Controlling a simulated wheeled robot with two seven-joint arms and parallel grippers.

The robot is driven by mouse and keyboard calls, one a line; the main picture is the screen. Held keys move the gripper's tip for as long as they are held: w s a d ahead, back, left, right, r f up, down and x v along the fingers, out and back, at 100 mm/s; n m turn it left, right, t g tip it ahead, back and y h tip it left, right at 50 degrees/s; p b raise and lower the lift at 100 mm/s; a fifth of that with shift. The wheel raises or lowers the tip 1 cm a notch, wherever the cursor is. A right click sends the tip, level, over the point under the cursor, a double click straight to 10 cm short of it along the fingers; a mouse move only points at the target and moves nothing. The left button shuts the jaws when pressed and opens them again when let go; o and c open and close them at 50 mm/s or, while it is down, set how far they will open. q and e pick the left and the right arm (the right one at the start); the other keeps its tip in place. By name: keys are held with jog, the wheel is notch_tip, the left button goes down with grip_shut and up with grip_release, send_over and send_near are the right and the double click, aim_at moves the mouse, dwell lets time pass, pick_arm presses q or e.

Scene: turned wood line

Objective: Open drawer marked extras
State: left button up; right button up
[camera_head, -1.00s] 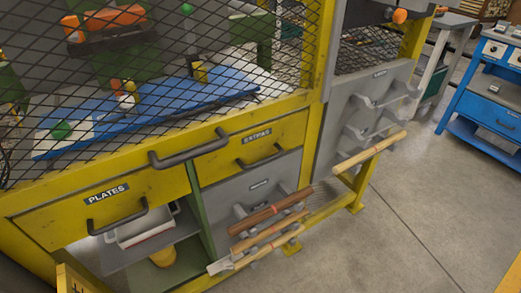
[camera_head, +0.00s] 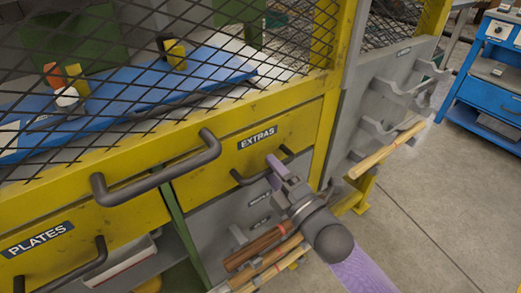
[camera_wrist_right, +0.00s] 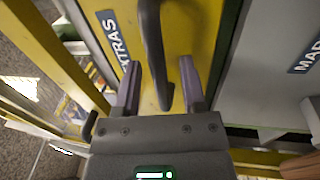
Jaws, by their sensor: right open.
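The yellow drawer marked EXTRAS (camera_head: 300,122) is closed below the mesh guard, its black label (camera_head: 257,138) above a dark bar handle (camera_head: 244,180). My right gripper (camera_head: 279,168) is at this handle, near its right part. In the right wrist view, my right gripper (camera_wrist_right: 161,85) is open, with its two purple-grey fingers on either side of the dark handle (camera_wrist_right: 152,40). The drawer front (camera_wrist_right: 182,45) and part of its label (camera_wrist_right: 115,38) show behind. I cannot tell whether a finger touches the handle. My left gripper is not in view.
Another drawer, marked PLATES (camera_head: 60,262), is at the lower left. A larger dark bar handle (camera_head: 155,182) sticks out from the frame just left of the EXTRAS label. Wooden tool handles (camera_head: 262,245) lie on the rack below my right gripper. Open floor (camera_head: 430,215) lies to the right.

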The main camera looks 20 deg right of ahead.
jog(key=shift+w+a+r, duration=0.1)
jog(key=shift+w+a, duration=0.05)
jog(key=shift+w, duration=0.25)
jog(key=shift+s, duration=0.1)
grip_shut()
dwell(1.1)
